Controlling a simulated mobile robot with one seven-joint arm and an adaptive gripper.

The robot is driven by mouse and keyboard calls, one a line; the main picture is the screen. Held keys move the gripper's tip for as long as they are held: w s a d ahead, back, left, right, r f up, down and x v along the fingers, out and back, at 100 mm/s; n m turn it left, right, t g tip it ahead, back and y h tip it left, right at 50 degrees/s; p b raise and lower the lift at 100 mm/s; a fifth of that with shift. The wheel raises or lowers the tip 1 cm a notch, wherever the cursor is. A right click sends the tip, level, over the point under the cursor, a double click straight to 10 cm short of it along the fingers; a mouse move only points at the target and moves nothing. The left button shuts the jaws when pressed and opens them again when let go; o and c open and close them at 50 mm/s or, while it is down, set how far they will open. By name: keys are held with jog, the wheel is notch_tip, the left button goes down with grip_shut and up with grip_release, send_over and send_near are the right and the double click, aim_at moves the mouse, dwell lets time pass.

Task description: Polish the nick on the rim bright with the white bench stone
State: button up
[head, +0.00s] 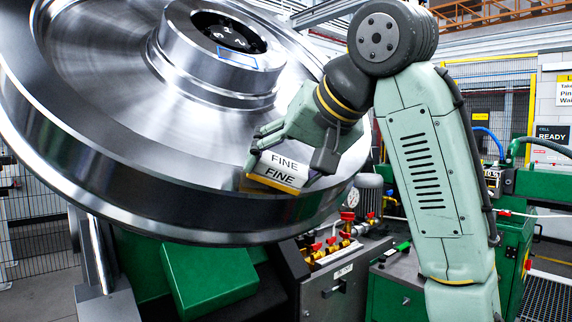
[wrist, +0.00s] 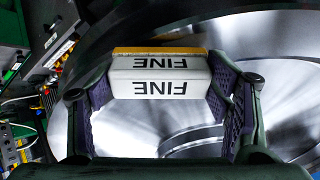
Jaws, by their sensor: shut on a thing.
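A large shiny steel rail wheel (head: 100,70) fills the left of the head view, tilted on its mount. My gripper (head: 290,155) is shut on a white bench stone (head: 280,167) marked FINE, with a yellowish layer along one edge. The stone is at the near right part of the wheel's rim (head: 150,165); whether it touches the rim I cannot tell. In the wrist view, the stone (wrist: 160,78) sits between the two dark finger pads, its yellowish edge facing away, with the wheel (wrist: 270,50) behind. I cannot see the nick; the stone and gripper may hide it.
A green block (head: 208,280) and dark machine parts stand below the wheel. A panel with red-handled valves and brass fittings (head: 325,248) is under my arm. Green machinery (head: 520,225) with hoses stands at the right. Mesh fencing (head: 40,215) runs behind at the left.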

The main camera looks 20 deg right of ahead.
aim_at(265, 167)
jog(key=shift+w+a+f, duration=0.15)
jog(key=shift+w+f, duration=0.2)
jog(key=shift+f, duration=0.05)
jog(key=shift+a, duration=0.1)
jog(key=shift+s+a+r, duration=0.15)
jog(key=shift+a, duration=0.55)
jog(key=shift+s+a+r, duration=0.15)
jog(key=shift+a, duration=0.5)
jog(key=shift+a, duration=0.1)
jog(key=shift+s+a+r, duration=0.15)
jog(key=shift+a, duration=0.55)
jog(key=shift+s+a+r, duration=0.1)
jog(key=shift+a+r, duration=0.05)
jog(key=shift+a, duration=0.55)
jog(key=shift+d, duration=0.1)
jog(key=shift+w+d+f, duration=0.15)
jog(key=shift+d+f, duration=0.05)
jog(key=shift+d, duration=0.5)
jog(key=shift+w+d+f, duration=0.15)
jog(key=shift+d+f, duration=0.05)
jog(key=shift+d, duration=0.5)
